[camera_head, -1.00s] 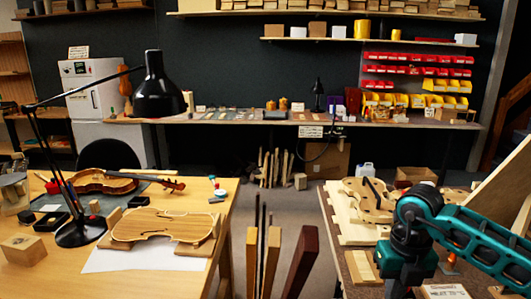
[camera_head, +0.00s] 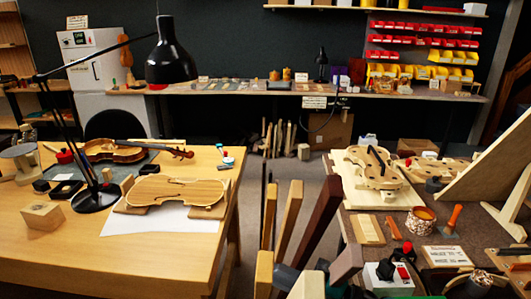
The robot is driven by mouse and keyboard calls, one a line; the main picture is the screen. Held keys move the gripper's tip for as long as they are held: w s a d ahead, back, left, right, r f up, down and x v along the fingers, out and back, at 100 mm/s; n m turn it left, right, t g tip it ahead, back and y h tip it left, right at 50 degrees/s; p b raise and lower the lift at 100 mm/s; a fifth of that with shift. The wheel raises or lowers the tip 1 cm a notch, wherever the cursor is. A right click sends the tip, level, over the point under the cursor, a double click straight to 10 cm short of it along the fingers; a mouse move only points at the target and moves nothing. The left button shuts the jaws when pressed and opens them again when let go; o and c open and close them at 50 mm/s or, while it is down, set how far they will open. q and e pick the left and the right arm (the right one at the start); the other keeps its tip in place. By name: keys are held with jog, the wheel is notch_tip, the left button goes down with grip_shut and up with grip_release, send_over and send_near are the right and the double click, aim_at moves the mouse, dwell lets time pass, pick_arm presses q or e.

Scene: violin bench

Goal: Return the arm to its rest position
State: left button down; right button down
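Neither of my grippers shows in the head view. A small dark and teal piece at the bottom edge, among the wooden pieces, may be part of my arm; most of it is cut off by the frame. The pale violin plate (camera_head: 176,190) rests on wooden blocks over a white sheet (camera_head: 150,222) on the left bench. A finished violin (camera_head: 115,150) lies behind it on a dark mat. On the right bench a violin body (camera_head: 372,166) lies on a pale board.
A black desk lamp (camera_head: 171,58) stands on the left bench (camera_head: 60,262). A wood block (camera_head: 42,215) sits near it. Upright wooden strips (camera_head: 291,215) rise between the benches. The right bench holds a round pot (camera_head: 420,219), an orange-handled tool (camera_head: 452,219) and a slanted wooden panel (camera_head: 492,160).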

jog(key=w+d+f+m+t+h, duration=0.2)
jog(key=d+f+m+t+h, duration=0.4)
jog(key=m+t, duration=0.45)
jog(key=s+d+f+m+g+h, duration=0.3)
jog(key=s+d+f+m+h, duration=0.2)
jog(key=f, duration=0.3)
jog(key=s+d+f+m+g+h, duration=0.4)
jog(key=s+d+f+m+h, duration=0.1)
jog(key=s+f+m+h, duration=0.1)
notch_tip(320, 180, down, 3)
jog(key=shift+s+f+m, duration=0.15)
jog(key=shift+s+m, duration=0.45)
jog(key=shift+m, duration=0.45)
